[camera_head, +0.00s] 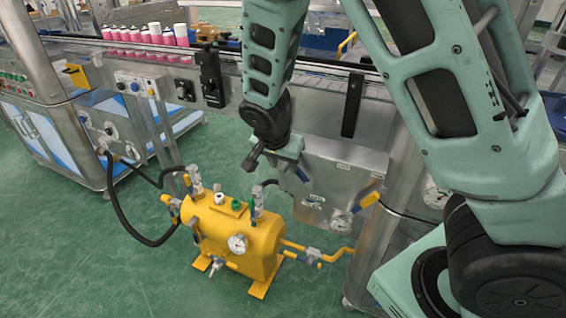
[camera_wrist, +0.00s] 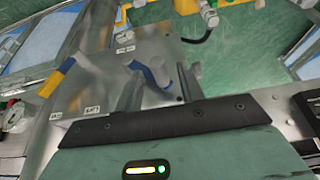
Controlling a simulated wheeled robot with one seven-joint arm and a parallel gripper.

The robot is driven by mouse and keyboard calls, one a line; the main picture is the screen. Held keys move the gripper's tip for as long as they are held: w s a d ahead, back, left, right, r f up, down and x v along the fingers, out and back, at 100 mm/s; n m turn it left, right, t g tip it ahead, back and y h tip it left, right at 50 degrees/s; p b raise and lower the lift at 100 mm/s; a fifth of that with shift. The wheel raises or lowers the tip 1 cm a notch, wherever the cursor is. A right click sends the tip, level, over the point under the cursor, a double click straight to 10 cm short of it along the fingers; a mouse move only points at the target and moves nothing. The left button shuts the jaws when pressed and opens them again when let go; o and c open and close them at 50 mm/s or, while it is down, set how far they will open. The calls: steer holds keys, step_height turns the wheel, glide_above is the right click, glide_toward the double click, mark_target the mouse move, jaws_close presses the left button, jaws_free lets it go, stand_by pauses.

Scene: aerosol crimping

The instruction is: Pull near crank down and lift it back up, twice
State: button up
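A silver panel box (camera_head: 338,182) carries two lever cranks. One has a yellow handle (camera_head: 370,200), sticking up to the right. The other has a blue handle (camera_head: 302,175), sticking up to the left, beneath my gripper (camera_head: 276,167). In the wrist view, the yellow handle (camera_wrist: 62,72) is left of my gripper (camera_wrist: 160,76). The blue handle (camera_wrist: 143,71) reaches between my two fingers, which stand apart with space around it. Contact with the blue handle cannot be told. Which crank counts as near is not marked.
A yellow tank (camera_head: 215,225) with gauge and valves stands on the green floor, left of the panel. A black hose (camera_head: 125,220) loops beside it. A conveyor with several pink cans (camera_head: 150,37) runs behind. A metal post (camera_head: 385,230) stands right of the panel.

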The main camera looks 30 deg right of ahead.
jaws_close()
